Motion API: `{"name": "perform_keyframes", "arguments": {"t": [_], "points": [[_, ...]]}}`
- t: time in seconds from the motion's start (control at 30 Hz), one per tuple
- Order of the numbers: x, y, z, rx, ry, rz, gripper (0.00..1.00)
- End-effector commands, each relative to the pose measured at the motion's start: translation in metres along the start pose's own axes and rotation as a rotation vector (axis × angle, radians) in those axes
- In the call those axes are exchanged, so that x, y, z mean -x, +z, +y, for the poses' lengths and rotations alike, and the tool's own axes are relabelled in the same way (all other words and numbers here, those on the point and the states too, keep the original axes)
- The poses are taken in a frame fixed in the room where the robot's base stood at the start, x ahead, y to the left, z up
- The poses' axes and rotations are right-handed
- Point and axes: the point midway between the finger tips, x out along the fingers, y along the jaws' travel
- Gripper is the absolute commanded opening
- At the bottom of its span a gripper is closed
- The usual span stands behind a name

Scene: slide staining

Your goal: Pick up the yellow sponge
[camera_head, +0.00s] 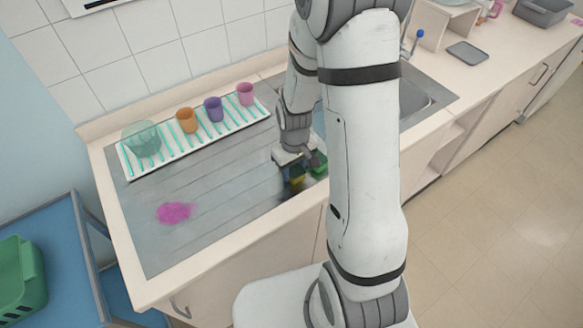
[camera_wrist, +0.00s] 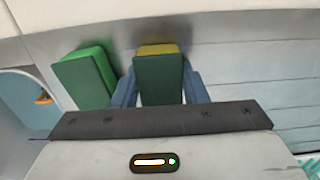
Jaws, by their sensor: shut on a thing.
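The yellow sponge (camera_head: 296,181), with a dark green face, is between the fingers of my gripper (camera_head: 298,168) at the right part of the metal draining board (camera_head: 215,185). In the wrist view my gripper (camera_wrist: 159,82) is shut on this sponge (camera_wrist: 158,50), one blue-grey finger on each side. Its green face fills most of the gap and a yellow strip shows at the far end. I cannot tell whether it touches the board. A second sponge, green (camera_head: 320,163), is close to its right; in the wrist view this green sponge (camera_wrist: 84,76) stands just left of the fingers.
A white striped rack (camera_head: 163,165) along the wall holds a clear bowl (camera_head: 141,139) and orange, purple and pink cups (camera_head: 245,94). A magenta stain (camera_head: 174,212) marks the board. The sink (camera_head: 415,98) is behind my arm. A green basket (camera_head: 22,275) is at lower left.

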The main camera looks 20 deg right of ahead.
Motion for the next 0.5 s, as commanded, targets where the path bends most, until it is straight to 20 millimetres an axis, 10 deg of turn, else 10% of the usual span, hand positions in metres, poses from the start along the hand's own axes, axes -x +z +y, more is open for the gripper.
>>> {"name": "perform_keyframes", "arguments": {"t": [0.5], "points": [[0.013, -0.001, 0.000, 0.001, 0.001, 0.004, 0.15]]}}
